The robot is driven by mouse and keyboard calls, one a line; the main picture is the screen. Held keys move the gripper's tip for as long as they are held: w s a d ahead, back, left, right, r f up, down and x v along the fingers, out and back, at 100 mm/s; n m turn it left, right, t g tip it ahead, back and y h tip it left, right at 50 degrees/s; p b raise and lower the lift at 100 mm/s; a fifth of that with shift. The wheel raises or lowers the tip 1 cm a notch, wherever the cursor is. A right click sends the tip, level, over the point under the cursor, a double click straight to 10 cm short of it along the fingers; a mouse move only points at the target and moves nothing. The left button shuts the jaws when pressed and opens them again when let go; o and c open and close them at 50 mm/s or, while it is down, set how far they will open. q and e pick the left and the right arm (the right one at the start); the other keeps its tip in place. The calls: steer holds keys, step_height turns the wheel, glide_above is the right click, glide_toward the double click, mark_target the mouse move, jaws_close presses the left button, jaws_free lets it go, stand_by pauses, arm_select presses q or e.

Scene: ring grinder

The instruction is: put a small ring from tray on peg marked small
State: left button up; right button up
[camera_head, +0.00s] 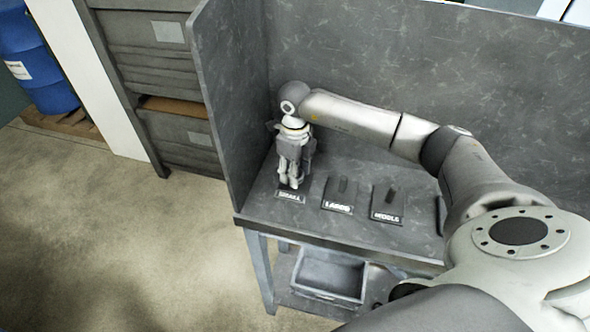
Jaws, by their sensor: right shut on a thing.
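My right gripper (290,184) points down over the plate marked small (290,197) at the left end of the grey bench (385,235). It is shut on a ring, but the ring is too small and too covered by the fingers to make out. The small peg is hidden behind the gripper, so I cannot tell whether the ring is around it or above it. The peg plate marked large (338,206) and the peg plate marked middle (387,216) stand to the right, their dark pegs bare. My left gripper is not in view.
Tall grey panels (228,90) close off the bench's left side and back. An open grey bin (330,275) sits on the shelf below. My right arm covers the bench's right part. Drawers (150,60) and a blue barrel (35,60) stand at left.

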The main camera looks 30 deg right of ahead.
steer(key=shift+f+b, duration=0.45)
steer(key=shift+f, duration=0.1)
steer(key=o, duration=0.8)
steer(key=shift+c, duration=0.2)
steer(key=shift+r, duration=0.1)
steer(key=shift+r+p, duration=3.4)
steer(key=shift+r, duration=2.1)
